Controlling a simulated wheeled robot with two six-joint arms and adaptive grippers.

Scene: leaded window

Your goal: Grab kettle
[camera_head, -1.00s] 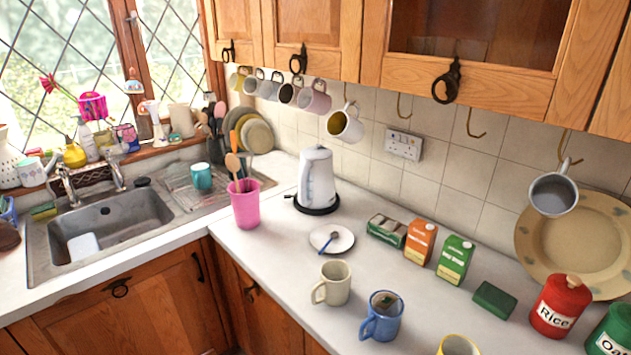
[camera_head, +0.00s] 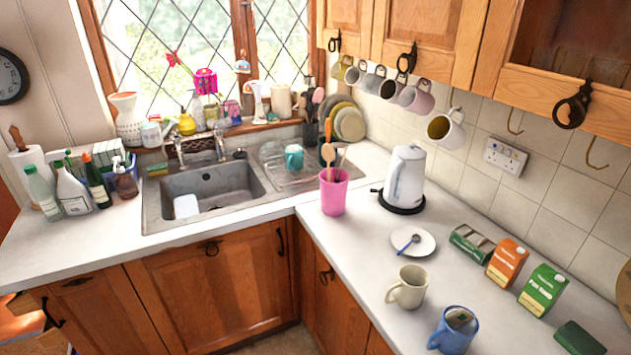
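The kettle (camera_head: 405,178) is white and grey and stands upright on its round black base (camera_head: 402,203) on the right-hand counter, near the tiled wall. Its spout and handle are hard to make out at this size. Neither of my grippers shows in the head view, so nothing of mine is touching the kettle there.
A pink utensil pot (camera_head: 334,193) stands left of the kettle. In front are a saucer with a spoon (camera_head: 413,243), a cream mug (camera_head: 408,288) and a blue mug (camera_head: 454,330). Tea boxes (camera_head: 506,262) stand to the right. Mugs (camera_head: 447,128) hang above. The sink (camera_head: 203,190) is left.

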